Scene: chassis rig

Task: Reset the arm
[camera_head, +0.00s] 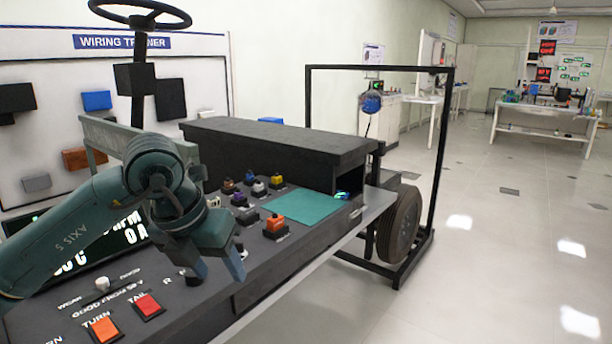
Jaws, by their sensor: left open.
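My left arm (70,228) comes in from the left over the dark control panel of the chassis rig (215,312). My left gripper (218,274) points down above the panel, open, with nothing seen between its fingers. An orange switch block (276,224) sits on the panel to the right of the gripper, apart from it. My right arm and gripper are not in view.
Red (147,305) and orange (103,329) buttons lie in front. Several small connectors (259,186) and a teal mat (302,205) lie behind. A black box (280,143), steering wheel (140,12), frame (447,140) and tyre (401,225) surround the panel. The floor at right is clear.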

